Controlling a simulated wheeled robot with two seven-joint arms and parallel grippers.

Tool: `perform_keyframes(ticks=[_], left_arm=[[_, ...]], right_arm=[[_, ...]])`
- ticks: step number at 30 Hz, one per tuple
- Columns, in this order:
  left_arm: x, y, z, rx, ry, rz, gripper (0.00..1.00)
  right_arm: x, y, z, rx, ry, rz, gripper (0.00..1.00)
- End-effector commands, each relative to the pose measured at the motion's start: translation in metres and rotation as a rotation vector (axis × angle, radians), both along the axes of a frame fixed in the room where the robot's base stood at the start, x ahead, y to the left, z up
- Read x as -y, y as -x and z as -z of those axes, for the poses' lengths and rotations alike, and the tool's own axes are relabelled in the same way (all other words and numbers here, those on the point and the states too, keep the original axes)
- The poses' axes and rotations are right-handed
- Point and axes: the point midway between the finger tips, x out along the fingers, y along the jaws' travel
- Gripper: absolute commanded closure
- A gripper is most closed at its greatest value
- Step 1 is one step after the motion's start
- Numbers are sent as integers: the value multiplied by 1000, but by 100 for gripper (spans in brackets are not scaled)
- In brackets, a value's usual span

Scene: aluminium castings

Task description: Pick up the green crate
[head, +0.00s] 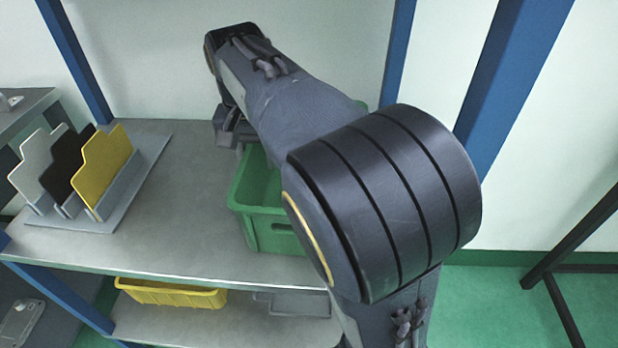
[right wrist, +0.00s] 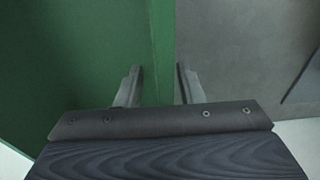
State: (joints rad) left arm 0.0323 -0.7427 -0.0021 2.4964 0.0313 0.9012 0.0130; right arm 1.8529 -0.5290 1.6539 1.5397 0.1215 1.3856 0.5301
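The green crate (head: 262,215) stands on the grey metal shelf top, partly hidden behind my right arm in the head view. My right gripper (head: 238,140) is at the crate's far left side, pointing down. In the right wrist view, the gripper (right wrist: 160,88) has its two fingers apart, on either side of the crate's green wall (right wrist: 160,40). A gap shows between the left finger and the wall; the right finger is close to it. The fingertips' depth along the wall is hard to tell. My left gripper is not in view.
A rack (head: 107,213) with white, black and yellow plates stands left of the crate. A yellow bin (head: 172,294) and a grey tray (head: 295,305) are on the lower shelf. Blue posts (head: 515,85) frame the shelf. The top between rack and crate is clear.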

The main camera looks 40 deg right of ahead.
Motion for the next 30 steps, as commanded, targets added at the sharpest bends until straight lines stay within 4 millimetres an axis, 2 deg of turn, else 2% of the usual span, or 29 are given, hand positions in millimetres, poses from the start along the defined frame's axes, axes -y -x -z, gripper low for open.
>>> perform_keyframes(ticks=[1,8,23,30], left_arm=[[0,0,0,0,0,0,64],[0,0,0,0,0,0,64],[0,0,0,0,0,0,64],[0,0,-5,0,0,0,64]], right_arm=[[0,0,0,0,0,0,71],[0,0,0,0,0,0,100],[0,0,-1,1,1,0,100],[5,8,-8,1,0,-1,100]])
